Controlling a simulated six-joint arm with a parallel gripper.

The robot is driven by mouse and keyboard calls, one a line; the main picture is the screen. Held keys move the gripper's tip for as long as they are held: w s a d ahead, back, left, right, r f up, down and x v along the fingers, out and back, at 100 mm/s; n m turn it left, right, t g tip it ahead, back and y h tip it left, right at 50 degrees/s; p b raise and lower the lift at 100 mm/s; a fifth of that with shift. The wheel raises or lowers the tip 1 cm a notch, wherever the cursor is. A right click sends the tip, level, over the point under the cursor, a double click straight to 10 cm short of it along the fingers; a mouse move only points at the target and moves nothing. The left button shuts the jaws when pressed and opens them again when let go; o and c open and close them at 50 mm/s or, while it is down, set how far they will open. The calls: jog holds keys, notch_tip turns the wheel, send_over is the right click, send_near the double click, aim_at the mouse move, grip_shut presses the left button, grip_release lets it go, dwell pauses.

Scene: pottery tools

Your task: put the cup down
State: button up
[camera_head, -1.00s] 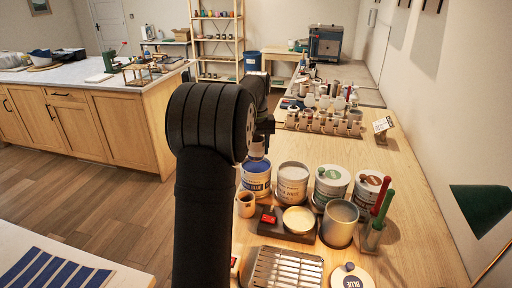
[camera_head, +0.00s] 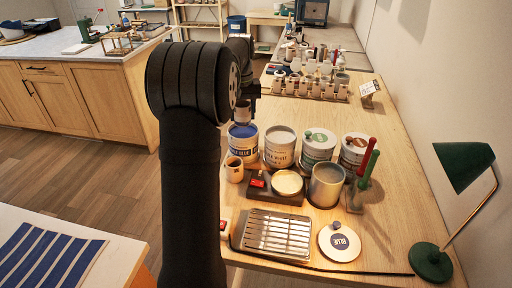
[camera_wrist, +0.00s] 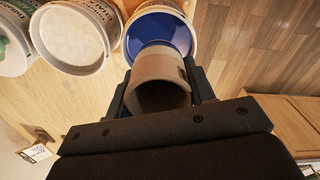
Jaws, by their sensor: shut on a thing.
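My gripper (camera_wrist: 162,90) is shut on a tan-brown cup (camera_wrist: 158,65), with one finger on each side of it. In the wrist view I look into the cup's open mouth. In the head view the cup (camera_head: 242,113) is just above the blue glaze can (camera_head: 242,151). The can's blue inside (camera_wrist: 185,28) shows beyond the cup in the wrist view. I cannot tell whether the cup's lower end is over the can's opening or at its rim. The arm partly hides my gripper in the head view.
White and green-labelled glaze cans (camera_head: 280,150) stand right of the blue can. A small tan cup (camera_head: 234,172), dark scale (camera_head: 272,196), grey pot (camera_head: 326,184), metal rack (camera_head: 277,236) and round lid (camera_head: 339,243) stand nearer. Cups line a rack behind. Bare wood lies right.

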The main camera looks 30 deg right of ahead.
jog(key=s+d+r+m, duration=0.2)
jog(key=s+m, duration=0.2)
jog(key=s, duration=1.8)
jog(key=s+a+f+m, duration=0.25)
jog(key=s+a, duration=0.25)
jog(key=s, duration=0.6)
jog(key=s+a+f+m, duration=0.1)
jog(key=s+a+m, duration=0.2)
jog(key=s+a, duration=0.5)
jog(key=shift+n, duration=0.25)
jog(key=w+f, duration=0.2)
jog(key=w, duration=0.1)
jog(key=w+d+f, duration=0.1)
jog(key=w+f, duration=0.1)
jog(key=w, duration=0.1)
jog(key=w+d+f, duration=0.1)
jog(key=w+f, duration=0.1)
jog(key=shift+w+f, duration=0.25)
jog(key=shift+w, duration=0.15)
jog(key=shift+f, duration=2)
